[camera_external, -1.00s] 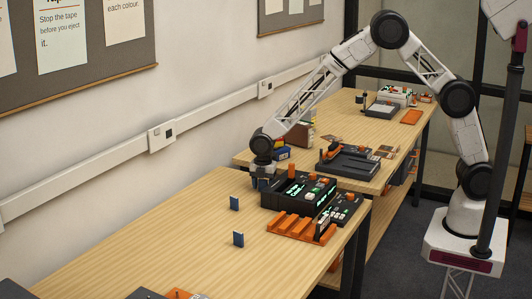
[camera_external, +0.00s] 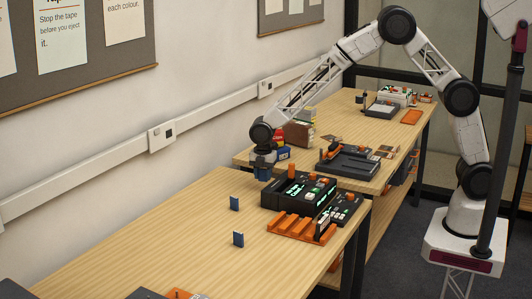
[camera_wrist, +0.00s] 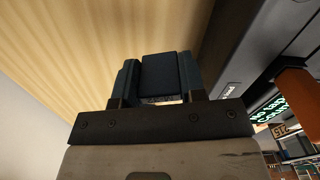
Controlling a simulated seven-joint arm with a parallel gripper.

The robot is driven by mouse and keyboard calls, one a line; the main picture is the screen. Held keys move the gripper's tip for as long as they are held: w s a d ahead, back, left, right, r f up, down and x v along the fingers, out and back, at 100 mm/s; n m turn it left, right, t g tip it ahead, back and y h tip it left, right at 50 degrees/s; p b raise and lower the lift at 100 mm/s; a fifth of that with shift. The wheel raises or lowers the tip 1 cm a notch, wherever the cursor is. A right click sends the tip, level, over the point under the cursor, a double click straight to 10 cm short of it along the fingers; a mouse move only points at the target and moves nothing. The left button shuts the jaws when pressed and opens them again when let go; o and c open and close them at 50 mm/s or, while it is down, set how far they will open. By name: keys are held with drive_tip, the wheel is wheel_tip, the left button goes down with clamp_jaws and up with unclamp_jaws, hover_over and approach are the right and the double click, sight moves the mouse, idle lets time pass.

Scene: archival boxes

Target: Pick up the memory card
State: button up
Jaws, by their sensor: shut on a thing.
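My gripper (camera_external: 263,172) is above the light wooden table, just left of a dark device with green displays. In the wrist view its two fingers (camera_wrist: 159,72) are closed on the sides of a dark blue memory card (camera_wrist: 160,78), which sits upright between them. In the external view the held card is mostly hidden by the fingers. Two more small blue cards stand upright on the table, one farther back (camera_external: 234,203) and one nearer (camera_external: 238,240).
The dark device (camera_external: 290,193) stands close to the right of my gripper, with an orange slotted rack (camera_external: 290,228) in front of it. Boxes (camera_external: 298,134) and a dark flat machine (camera_external: 347,164) lie beyond.

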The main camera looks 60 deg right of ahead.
drive_tip(key=shift+r, duration=2.8)
drive_tip(key=shift+r, duration=0.1)
drive_tip(key=shift+r, duration=0.6)
wheel_tip(320, 180, up, 4)
drive_tip(key=shift+r, duration=0.1)
drive_tip(key=w+d+m, duration=0.1)
drive_tip(key=w+d, duration=0.2)
drive_tip(key=d, duration=2.5)
drive_tip(key=s+d+m, duration=0.1)
drive_tip(key=s+d, duration=0.3)
drive_tip(key=d, duration=0.9)
drive_tip(key=s+d+m, duration=0.1)
drive_tip(key=s+d, duration=0.2)
drive_tip(key=d, duration=1)
drive_tip(key=shift+f, duration=2.7)
